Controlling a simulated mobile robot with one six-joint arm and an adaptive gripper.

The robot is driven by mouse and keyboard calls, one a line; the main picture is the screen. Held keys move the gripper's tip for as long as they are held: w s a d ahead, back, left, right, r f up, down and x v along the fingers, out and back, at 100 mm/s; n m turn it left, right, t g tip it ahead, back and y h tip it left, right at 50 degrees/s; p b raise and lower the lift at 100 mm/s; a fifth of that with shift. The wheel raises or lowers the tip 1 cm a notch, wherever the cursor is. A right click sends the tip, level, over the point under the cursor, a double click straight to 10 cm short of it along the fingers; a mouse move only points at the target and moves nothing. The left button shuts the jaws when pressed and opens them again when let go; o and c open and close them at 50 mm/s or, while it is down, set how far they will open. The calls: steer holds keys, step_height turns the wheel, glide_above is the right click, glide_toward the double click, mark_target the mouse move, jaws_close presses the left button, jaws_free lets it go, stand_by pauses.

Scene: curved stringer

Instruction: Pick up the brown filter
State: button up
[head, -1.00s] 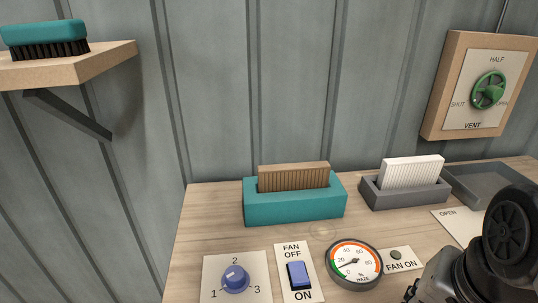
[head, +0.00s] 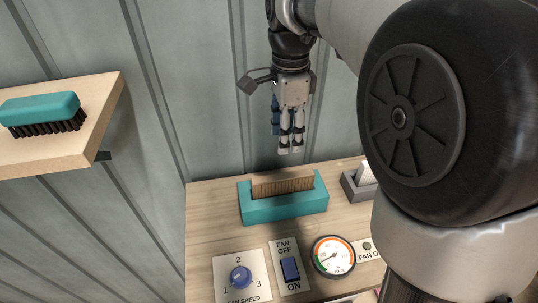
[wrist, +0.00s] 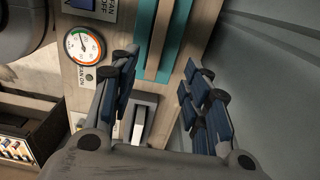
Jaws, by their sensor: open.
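The brown filter (head: 283,187) is a pleated block standing upright in a teal holder (head: 285,211) on the wooden bench. In the wrist view the brown filter (wrist: 163,40) shows as a brown strip between the teal holder's sides (wrist: 145,35), near the top edge. My gripper (head: 290,150) hangs pointing down above and slightly behind the filter, apart from it. In the wrist view my gripper's blue-padded fingers (wrist: 160,90) are spread apart with nothing held between them.
A grey holder (head: 352,186) with a white filter (head: 366,173) stands right of the teal one, partly hidden by my arm. A fan speed knob (head: 240,277), fan switch (head: 290,268) and haze gauge (head: 333,256) lie in front. A shelf (head: 105,110) holds a teal brush (head: 42,112).

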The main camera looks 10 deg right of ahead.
glide_above(283, 176)
steer(key=f, duration=0.8)
steer(key=shift+w+d+f, duration=0.15)
steer(key=shift+w+f, duration=0.05)
steer(key=shift+w, duration=0.1)
steer(key=f, duration=0.3)
steer(key=f+p, duration=0.1)
steer(key=f, duration=0.1)
steer(key=shift+s+f, duration=0.15)
steer(key=shift+s, duration=0.15)
steer(key=shift+w+f, duration=0.1)
steer(key=shift+f, duration=0.25)
steer(key=shift+c, duration=0.2)
jaws_close()
